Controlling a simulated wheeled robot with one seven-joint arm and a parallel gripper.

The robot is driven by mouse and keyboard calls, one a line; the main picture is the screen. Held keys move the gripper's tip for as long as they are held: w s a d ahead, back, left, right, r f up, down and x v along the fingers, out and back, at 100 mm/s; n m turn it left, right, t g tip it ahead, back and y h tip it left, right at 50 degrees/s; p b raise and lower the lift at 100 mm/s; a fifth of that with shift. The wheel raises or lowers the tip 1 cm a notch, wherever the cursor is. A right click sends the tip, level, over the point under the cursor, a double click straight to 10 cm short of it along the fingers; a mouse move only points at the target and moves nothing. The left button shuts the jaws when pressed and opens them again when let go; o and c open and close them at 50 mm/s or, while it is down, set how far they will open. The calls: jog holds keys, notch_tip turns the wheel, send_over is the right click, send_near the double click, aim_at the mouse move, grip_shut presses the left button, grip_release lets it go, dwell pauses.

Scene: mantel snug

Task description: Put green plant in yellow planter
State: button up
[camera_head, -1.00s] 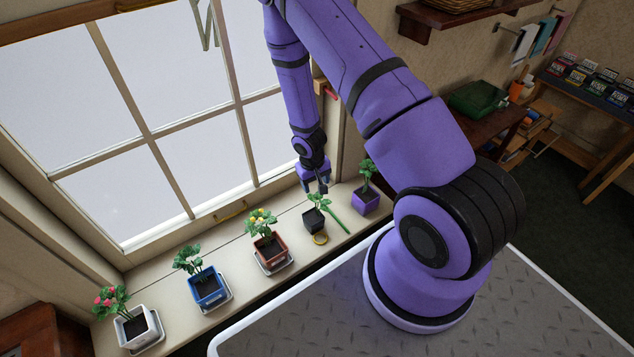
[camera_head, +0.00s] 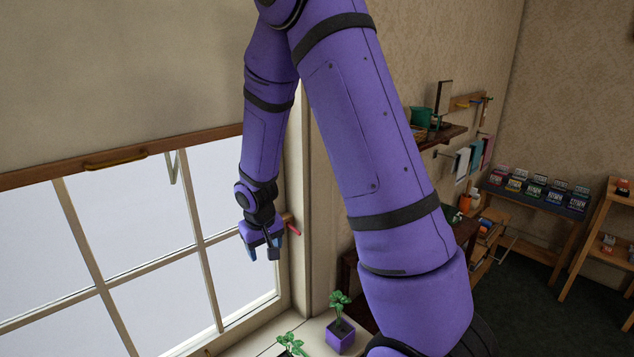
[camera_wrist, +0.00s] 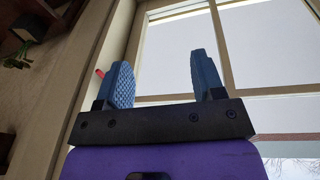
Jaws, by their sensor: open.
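A leafy green plant (camera_head: 291,344) shows only its top at the bottom edge of the head view; its pot is cut off. To its right, another green plant (camera_head: 340,303) stands in a purple pot (camera_head: 340,338) on the window sill. No yellow planter is in view. My gripper (camera_head: 262,252) hangs in front of the window, well above both plants, with its fingers apart and empty. In the wrist view its two blue fingers (camera_wrist: 163,82) are spread with nothing between them.
The window frame (camera_head: 196,220) stands behind my gripper, with a red-ended fitting (camera_head: 293,229) just to its right. A wall shelf (camera_head: 443,136) and a rack of small packets (camera_head: 540,192) are farther right. Open floor (camera_head: 545,290) lies at the lower right.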

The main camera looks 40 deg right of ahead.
jog(key=s+a+r+t, duration=0.15)
jog(key=s+r, duration=0.25)
jog(key=r, duration=0.8)
jog(key=s+a+r+t, duration=0.1)
jog(key=s+a+r, duration=0.1)
jog(key=s+r, duration=0.6)
jog(key=s+a+r+n+t+y, duration=0.1)
jog(key=s+a+r, duration=0.1)
jog(key=s+r, duration=0.6)
jog(key=s, duration=0.5)
jog(key=shift+s+a+r+n, duration=0.15)
jog(key=shift+s+r+n, duration=0.1)
jog(key=shift+s+n, duration=0.05)
jog(key=shift+o, duration=0.4)
jog(key=shift+s, duration=0.3)
